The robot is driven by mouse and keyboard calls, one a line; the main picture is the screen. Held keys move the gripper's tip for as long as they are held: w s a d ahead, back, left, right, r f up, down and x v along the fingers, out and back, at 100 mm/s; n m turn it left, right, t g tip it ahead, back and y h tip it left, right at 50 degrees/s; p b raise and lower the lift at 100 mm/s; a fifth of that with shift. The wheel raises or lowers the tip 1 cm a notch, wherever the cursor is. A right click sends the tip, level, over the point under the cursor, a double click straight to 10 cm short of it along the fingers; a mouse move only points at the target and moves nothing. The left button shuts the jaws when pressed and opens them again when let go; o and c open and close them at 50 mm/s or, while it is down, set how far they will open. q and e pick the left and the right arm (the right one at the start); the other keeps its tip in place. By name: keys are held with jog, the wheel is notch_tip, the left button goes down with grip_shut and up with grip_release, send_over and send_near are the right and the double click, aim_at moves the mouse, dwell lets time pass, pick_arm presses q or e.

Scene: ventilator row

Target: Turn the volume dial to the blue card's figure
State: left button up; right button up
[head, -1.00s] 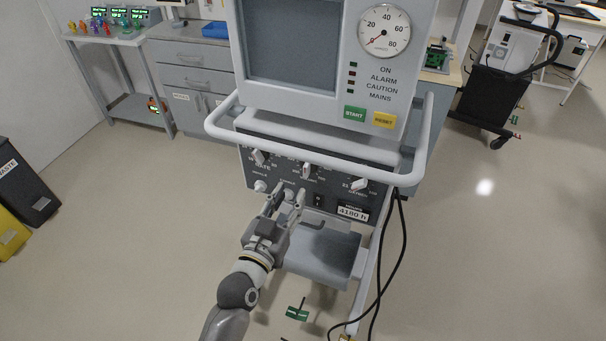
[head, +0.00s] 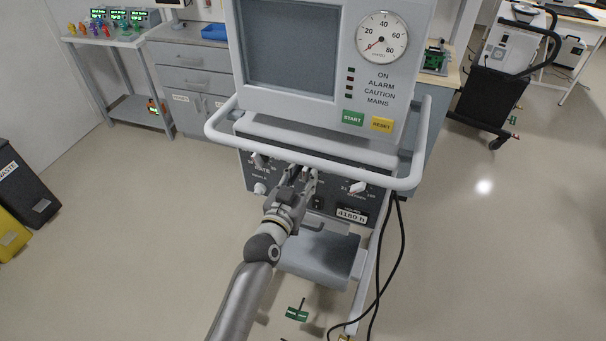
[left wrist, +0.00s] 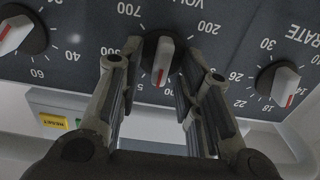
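The volume dial (left wrist: 164,58) is a dark round knob with a white, red-tipped pointer, between two other dials in the left wrist view. Its red tip points down in that view, and the figures near the tip are partly covered by my fingers. My left gripper (left wrist: 162,62) is open with one finger on each side of the dial; I cannot tell whether they touch it. In the head view the left gripper (head: 304,174) reaches the ventilator's dial panel and mostly hides the volume dial. I see no blue card. My right gripper is not in view.
The rate dial (left wrist: 280,82) and another dial (left wrist: 20,34) flank the volume dial closely. A white rail (head: 310,163) runs around the ventilator above the panel. A grey shelf (head: 320,256) sits below. Black cables (head: 402,240) hang at the right.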

pick_arm(q)
grip_shut()
jog(key=n, duration=0.5)
jog(key=shift+a+f+p, duration=0.1)
jog(key=shift+a+p, duration=0.15)
jog(key=shift+p, duration=0.05)
grip_release()
dwell(0.3)
jog(key=v, duration=1.2)
jog(key=shift+w, duration=0.1)
